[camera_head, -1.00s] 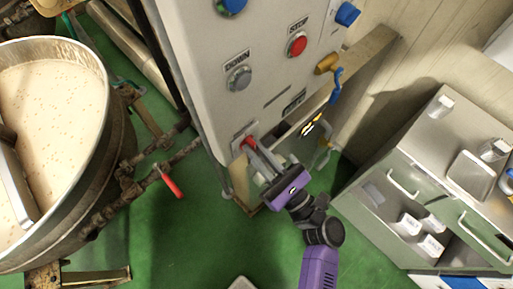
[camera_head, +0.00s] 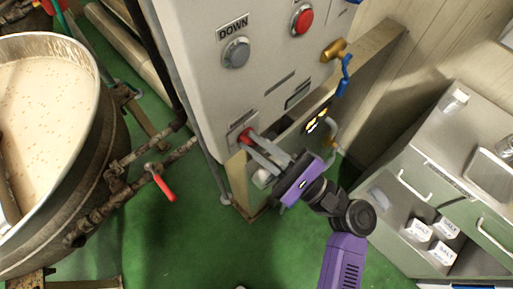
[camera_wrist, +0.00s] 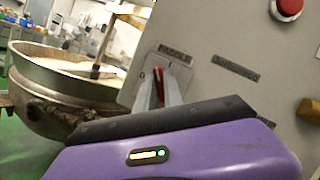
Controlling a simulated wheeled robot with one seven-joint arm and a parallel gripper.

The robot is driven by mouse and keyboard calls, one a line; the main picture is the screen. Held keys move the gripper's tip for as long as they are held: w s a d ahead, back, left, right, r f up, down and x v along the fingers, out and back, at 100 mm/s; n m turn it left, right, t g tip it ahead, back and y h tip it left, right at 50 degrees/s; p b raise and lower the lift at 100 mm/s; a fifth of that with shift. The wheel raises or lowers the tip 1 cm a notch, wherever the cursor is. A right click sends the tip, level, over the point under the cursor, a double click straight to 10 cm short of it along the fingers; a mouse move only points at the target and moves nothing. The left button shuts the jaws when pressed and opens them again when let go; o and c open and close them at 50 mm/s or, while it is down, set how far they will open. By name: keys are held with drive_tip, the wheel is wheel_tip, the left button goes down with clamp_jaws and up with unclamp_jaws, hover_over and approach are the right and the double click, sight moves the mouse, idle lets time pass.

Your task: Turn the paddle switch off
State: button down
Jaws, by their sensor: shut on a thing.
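The paddle switch (camera_head: 245,135) is a small red lever on a plate at the lower edge of the grey control panel (camera_head: 205,75). In the wrist view the red paddle (camera_wrist: 158,78) shows between my fingers, under a label that reads PADDLE. My gripper (camera_head: 250,143) is purple with pale fingers, and it reaches the panel from the lower right. Its fingertips (camera_wrist: 165,88) are shut on the red paddle. The fingers hide part of the paddle, and I cannot tell its exact position.
A grey DOWN button (camera_head: 236,52) and a red STOP button (camera_head: 302,19) sit higher on the panel. A brass valve with a blue handle (camera_head: 343,75) is to the right. The kettle (camera_head: 95,150) of pale mix stands left, with a red-handled valve (camera_head: 163,184). A cabinet (camera_head: 420,190) stands right.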

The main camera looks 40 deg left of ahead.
drive_tip(key=n+g+h+b, duration=0.1)
drive_tip(key=n, duration=0.2)
drive_tip(key=n+g+h+b, duration=0.1)
drive_tip(key=n+b, duration=0.1)
drive_tip(key=n, duration=0.2)
drive_tip(key=shift+f, duration=0.1)
drive_tip(key=n+h+b, duration=0.1)
drive_tip(key=n+h, duration=0.1)
drive_tip(key=n, duration=0.3)
drive_tip(key=shift+n, duration=0.3)
drive_tip(key=c, duration=1.5)
unclamp_jaws()
drive_tip(key=shift+o, duration=0.2)
drive_tip(key=b+v, duration=0.1)
drive_tip(key=v, duration=0.6)
drive_tip(key=shift+w+d+r, duration=0.15)
drive_tip(key=shift+d+r, duration=0.05)
drive_tip(key=shift+d, duration=0.15)
